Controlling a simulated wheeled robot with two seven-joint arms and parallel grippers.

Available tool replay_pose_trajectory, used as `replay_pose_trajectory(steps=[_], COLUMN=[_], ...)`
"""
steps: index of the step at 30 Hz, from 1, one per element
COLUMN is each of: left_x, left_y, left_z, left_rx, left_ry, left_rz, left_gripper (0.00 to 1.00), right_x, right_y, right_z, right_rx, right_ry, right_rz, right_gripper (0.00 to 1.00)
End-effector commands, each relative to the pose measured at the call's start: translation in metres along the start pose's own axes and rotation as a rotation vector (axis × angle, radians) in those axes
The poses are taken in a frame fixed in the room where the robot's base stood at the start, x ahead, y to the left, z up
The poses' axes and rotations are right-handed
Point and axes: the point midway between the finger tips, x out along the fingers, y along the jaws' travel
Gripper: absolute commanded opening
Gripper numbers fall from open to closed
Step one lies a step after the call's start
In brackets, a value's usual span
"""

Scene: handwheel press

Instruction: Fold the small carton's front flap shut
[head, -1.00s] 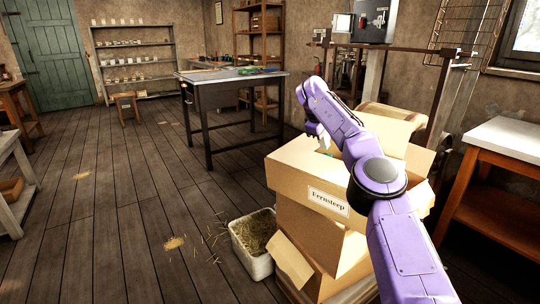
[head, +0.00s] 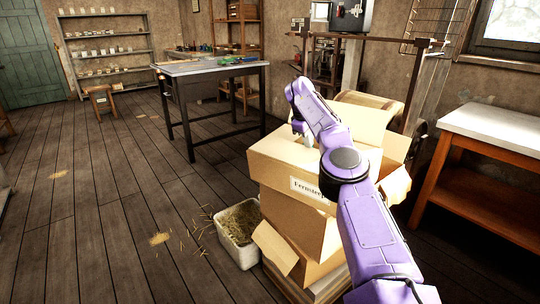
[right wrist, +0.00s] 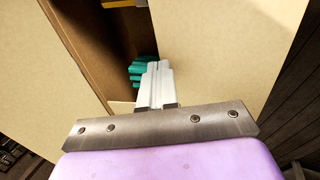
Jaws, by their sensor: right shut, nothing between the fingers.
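The upper carton (head: 275,170) is tan cardboard with a printed label (head: 309,190). It stands on a stack and its top is open, with flaps (head: 367,124) standing up at the back and another (head: 396,185) sticking out at the right. My right gripper (head: 298,127) is over the carton's open top, fingers pointing down. In the right wrist view its fingers (right wrist: 154,85) are shut and empty between cardboard panels (right wrist: 215,55). Green things (right wrist: 136,72) show inside, behind the fingers. My arm hides part of the carton's front and right. My left gripper is not in view.
A lower carton (head: 300,235) with a flap (head: 274,247) sticking out supports the stack. A white bin of straw (head: 226,238) stands on the floor to its left. A workbench (head: 490,125) is at the right, a dark table (head: 210,68) behind. Floor at the left is open.

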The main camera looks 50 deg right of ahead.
Motion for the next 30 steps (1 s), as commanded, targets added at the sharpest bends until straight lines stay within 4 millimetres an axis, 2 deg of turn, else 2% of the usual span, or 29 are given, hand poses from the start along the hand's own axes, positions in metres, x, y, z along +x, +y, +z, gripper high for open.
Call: replay_pose_trajectory(steps=[11, 23, 26, 30], left_x=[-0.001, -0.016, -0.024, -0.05], left_y=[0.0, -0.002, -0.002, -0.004], left_z=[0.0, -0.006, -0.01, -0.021], left_rx=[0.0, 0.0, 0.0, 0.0], left_ry=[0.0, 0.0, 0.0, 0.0], left_rz=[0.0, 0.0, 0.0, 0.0], left_gripper=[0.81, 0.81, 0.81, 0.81], right_x=[0.001, -0.016, -0.028, -0.064], right_y=[0.0, 0.006, 0.01, 0.024], right_z=[0.001, 0.001, 0.002, 0.008], right_rx=[0.001, 0.0, 0.002, 0.01], right_ry=[-0.003, -0.001, -0.001, -0.003], right_rz=[-0.001, -0.001, -0.001, -0.001], right_gripper=[0.0, 0.0, 0.0, 0.0])
